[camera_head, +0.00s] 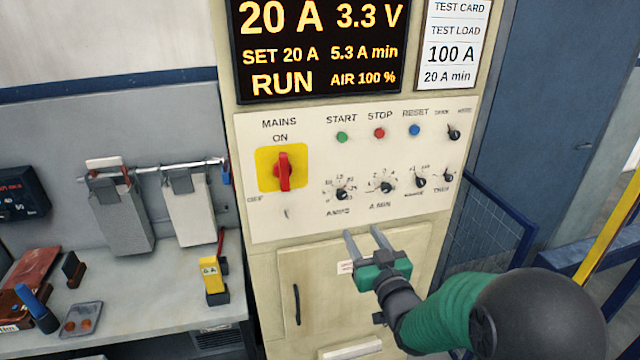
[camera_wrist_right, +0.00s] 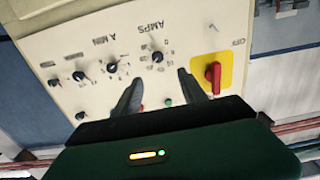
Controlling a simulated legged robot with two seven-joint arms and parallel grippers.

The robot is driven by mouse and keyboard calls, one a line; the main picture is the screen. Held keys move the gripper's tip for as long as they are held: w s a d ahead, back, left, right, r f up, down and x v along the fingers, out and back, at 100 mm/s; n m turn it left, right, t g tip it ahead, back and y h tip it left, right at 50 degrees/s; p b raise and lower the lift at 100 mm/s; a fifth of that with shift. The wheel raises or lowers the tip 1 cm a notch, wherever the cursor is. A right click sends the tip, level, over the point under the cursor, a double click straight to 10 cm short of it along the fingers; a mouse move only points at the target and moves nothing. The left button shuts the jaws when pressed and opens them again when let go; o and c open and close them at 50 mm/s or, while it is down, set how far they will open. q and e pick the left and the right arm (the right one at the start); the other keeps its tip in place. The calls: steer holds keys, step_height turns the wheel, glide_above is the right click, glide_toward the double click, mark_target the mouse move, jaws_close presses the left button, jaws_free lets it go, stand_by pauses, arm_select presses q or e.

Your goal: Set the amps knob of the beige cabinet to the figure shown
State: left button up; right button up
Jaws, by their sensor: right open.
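The beige cabinet (camera_head: 262,222) stands in the middle of the head view. Its amps knob (camera_head: 342,193) is small and black on the pale panel, with a printed scale around it. It also shows upside down in the wrist view (camera_wrist_right: 157,57). My right gripper (camera_head: 363,233) is open and empty, its fingers pointing at the panel just below the amps and A min knobs. In the wrist view the amps knob appears between and beyond the fingertips (camera_wrist_right: 159,78), apart from them. The display (camera_head: 320,50) reads 20 A, 3.3 V, SET 20 A, RUN. The test card (camera_head: 452,45) reads 100 A, 20 A min.
The A min knob (camera_head: 386,187) is close right of the amps knob, with more small knobs beyond. A red mains switch (camera_head: 284,171) is to the left. Start, stop and reset buttons sit above. A bench (camera_head: 130,320) with tools stands left; a blue mesh guard (camera_head: 485,235) right.

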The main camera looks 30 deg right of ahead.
mark_target(342, 197)
steer(key=p+x, duration=0.1)
steer(key=x, duration=0.4)
steer(key=p+x, duration=0.2)
steer(key=x, duration=0.3)
steer(key=d+p+x, duration=0.1)
steer(key=p+x, duration=0.1)
steer(key=x, duration=0.3)
steer(key=shift+w+f, duration=0.1)
steer(key=shift+f, duration=0.05)
steer(key=shift+w, duration=0.3)
steer(key=shift+f, duration=0.1)
